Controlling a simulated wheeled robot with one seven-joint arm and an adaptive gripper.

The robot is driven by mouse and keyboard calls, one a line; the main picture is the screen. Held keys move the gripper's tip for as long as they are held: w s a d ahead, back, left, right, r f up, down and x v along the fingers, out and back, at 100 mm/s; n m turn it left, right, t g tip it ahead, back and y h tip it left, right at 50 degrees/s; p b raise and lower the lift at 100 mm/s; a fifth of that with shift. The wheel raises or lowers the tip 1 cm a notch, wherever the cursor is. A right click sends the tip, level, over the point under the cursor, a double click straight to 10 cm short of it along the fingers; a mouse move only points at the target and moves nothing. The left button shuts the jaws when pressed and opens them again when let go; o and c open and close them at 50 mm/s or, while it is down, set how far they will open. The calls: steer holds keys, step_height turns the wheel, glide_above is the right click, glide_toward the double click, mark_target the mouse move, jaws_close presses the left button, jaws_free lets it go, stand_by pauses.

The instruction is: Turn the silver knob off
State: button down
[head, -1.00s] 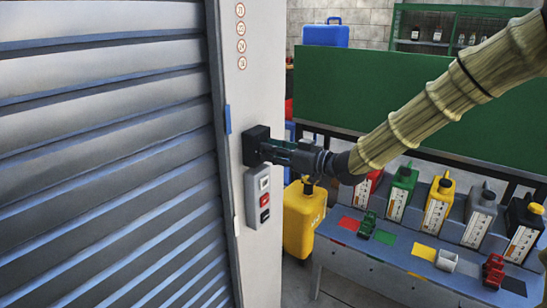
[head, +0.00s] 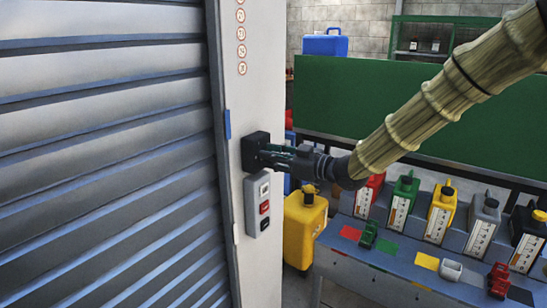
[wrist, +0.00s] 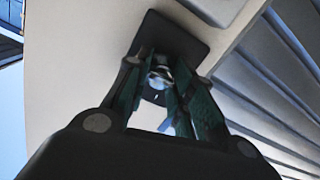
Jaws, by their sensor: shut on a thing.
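The silver knob (wrist: 160,76) sits on a black switch box (head: 256,150) fixed to the pale door post beside the shutter. In the wrist view the knob shows between the fingers, partly hidden by them, with the black plate (wrist: 172,32) behind it. My gripper (head: 270,153) reaches in from the right and is shut on the knob; it also shows in the wrist view (wrist: 158,88). The knob is hidden in the head view. I cannot tell which position the knob is turned to.
A grey button panel (head: 256,205) is just below the switch box. The ribbed shutter (head: 100,160) fills the left. A yellow canister (head: 303,228) stands below my gripper. A blue bench (head: 345,262) with several coloured containers is at the right.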

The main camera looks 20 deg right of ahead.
steer(key=c, duration=1.2)
jaws_free()
steer(key=shift+d, duration=0.1)
steer(key=v, duration=1.2)
